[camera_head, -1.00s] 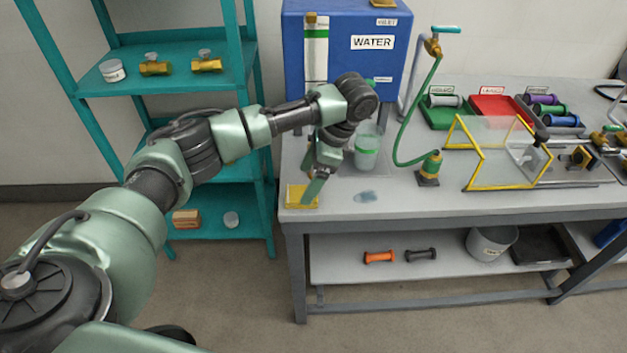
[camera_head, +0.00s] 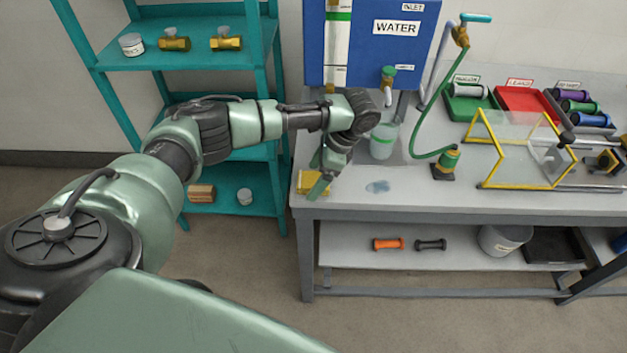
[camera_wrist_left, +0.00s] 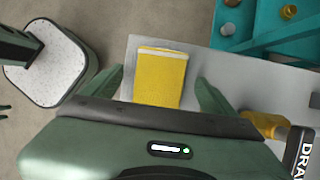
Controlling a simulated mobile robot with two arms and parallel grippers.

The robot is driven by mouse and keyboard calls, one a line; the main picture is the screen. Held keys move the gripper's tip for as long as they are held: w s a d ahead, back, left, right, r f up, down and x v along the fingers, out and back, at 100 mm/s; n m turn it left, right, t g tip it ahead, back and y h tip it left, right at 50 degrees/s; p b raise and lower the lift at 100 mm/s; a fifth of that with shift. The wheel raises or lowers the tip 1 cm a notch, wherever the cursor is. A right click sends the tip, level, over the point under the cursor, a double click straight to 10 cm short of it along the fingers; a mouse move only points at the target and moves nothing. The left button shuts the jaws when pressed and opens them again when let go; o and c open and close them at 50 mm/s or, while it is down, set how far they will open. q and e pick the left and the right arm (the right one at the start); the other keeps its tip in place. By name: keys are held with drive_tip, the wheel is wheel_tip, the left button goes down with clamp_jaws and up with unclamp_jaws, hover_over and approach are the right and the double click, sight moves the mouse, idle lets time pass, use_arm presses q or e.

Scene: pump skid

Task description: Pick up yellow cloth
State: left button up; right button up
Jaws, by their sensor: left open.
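The yellow cloth (camera_head: 314,183) is a folded pad lying at the left front corner of the grey workbench (camera_head: 420,197). In the left wrist view the cloth (camera_wrist_left: 160,78) lies between the two spread fingers of my left gripper (camera_wrist_left: 164,92). In the head view my left gripper (camera_head: 325,180) points down over the cloth and hides part of it. The gripper is open and holds nothing. I cannot tell its exact height above the cloth. My right gripper does not show.
A blue water tank (camera_head: 368,45) with a brass tap stands behind the gripper. A clear cup (camera_head: 383,142) stands right of the wrist, and a small puddle (camera_head: 377,186) lies on the bench. A teal shelf (camera_head: 205,58) stands to the left. The front bench edge is close.

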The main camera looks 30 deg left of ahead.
sight(316, 179)
use_arm(q)
drive_tip(key=c, duration=1.5)
drive_tip(key=shift+o, duration=0.2)
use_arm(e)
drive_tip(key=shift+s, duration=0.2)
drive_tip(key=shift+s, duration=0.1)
